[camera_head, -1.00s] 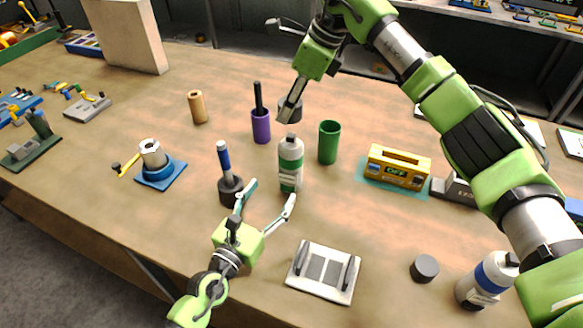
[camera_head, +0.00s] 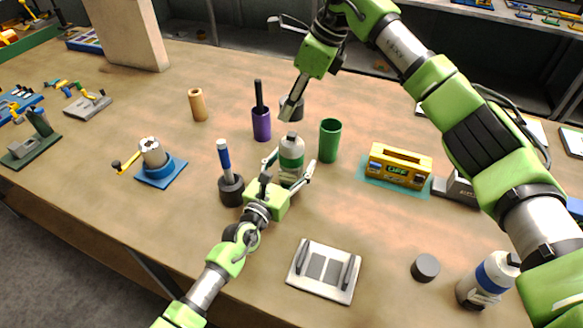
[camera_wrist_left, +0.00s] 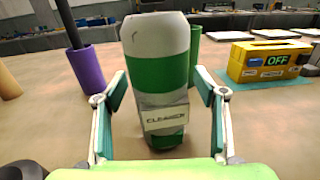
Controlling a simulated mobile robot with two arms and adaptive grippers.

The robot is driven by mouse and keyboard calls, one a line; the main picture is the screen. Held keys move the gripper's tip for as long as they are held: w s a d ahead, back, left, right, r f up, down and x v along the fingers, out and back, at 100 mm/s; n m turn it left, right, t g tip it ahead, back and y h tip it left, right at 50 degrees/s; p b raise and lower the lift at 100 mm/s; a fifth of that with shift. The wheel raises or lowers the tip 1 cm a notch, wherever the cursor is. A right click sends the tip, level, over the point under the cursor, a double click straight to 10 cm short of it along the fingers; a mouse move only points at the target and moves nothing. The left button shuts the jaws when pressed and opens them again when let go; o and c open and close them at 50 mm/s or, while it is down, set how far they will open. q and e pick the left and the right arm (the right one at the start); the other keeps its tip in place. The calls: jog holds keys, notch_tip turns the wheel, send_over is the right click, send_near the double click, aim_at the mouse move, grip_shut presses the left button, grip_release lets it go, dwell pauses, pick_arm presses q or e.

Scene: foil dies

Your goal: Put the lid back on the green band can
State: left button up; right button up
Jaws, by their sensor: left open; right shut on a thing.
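The green band can (camera_head: 291,150), white with green bands, stands upright on the bench without a dark lid on top. It also shows in the left wrist view (camera_wrist_left: 155,75). My left gripper (camera_head: 289,167) is open, with one finger on each side of the can. In the left wrist view gaps show between the fingers and the can. My right gripper (camera_head: 293,101) is shut on a dark round lid (camera_head: 298,107), held above and behind the can; the fingers partly hide it.
A green cup (camera_head: 330,140) stands close right of the can. A purple holder (camera_head: 261,124) and a dark holder with a blue-handled tool (camera_head: 231,190) stand left. A yellow box (camera_head: 398,167), another dark lid (camera_head: 425,267), a blue-banded can (camera_head: 488,279) and a white plate (camera_head: 323,271) lie around.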

aim_at(290, 133)
pick_arm(q)
jog(key=c, duration=1.7)
jog(key=shift+c, duration=0.2)
pick_arm(e)
jog(key=shift+f, duration=2.45)
jog(key=shift+f, duration=0.1)
jog(key=shift+f, duration=0.8)
jog(key=shift+f, duration=0.65)
jog(key=o, duration=0.8)
jog(key=shift+o, duration=0.2)
jog(key=v, duration=1.2)
jog(key=shift+d, duration=0.1)
